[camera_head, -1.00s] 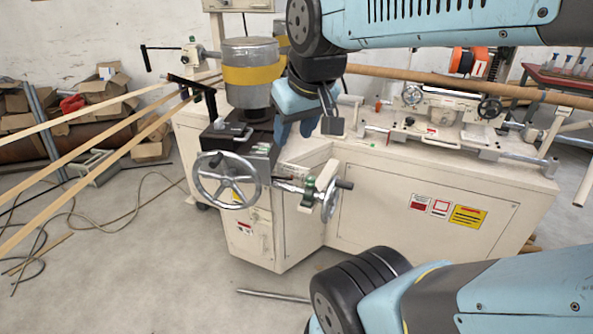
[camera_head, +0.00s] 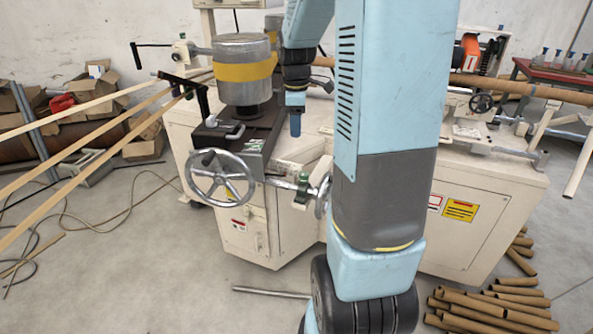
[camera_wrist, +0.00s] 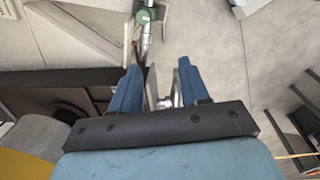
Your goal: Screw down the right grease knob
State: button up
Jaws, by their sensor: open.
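My gripper (camera_head: 295,122) points down beside the grey cylinder with the yellow band, over the middle of the cream winding machine (camera_head: 245,222). In the wrist view its two blue fingers (camera_wrist: 160,88) stand apart. A small shiny metal piece (camera_wrist: 165,102) shows in the gap between them; I cannot tell whether the fingers touch it. A green fitting (camera_head: 303,184) sits on a metal shaft in front of the gripper; a green fitting also shows at the top of the wrist view (camera_wrist: 145,15). I cannot tell for sure which part is the right grease knob.
A large handwheel (camera_head: 220,178) stands at the machine's front left. The banded cylinder (camera_head: 243,75) rises close left of the gripper. My arm hides the machine's middle right. Cardboard tubes (camera_head: 500,305) lie on the floor at right. The floor in front is mostly clear.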

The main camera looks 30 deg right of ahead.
aim_at(304, 173)
jog(key=w+d+f+n, duration=0.1)
jog(key=f, duration=0.5)
jog(key=w+d+f+n, duration=0.1)
jog(key=d+f, duration=0.1)
jog(key=f, duration=0.5)
jog(key=w+d+f+n+g, duration=0.1)
jog(key=d+f, duration=0.1)
jog(key=f, duration=0.5)
jog(key=shift+w+f+y, duration=0.2)
jog(key=shift+y, duration=0.1)
jog(key=shift+c, duration=0.2)
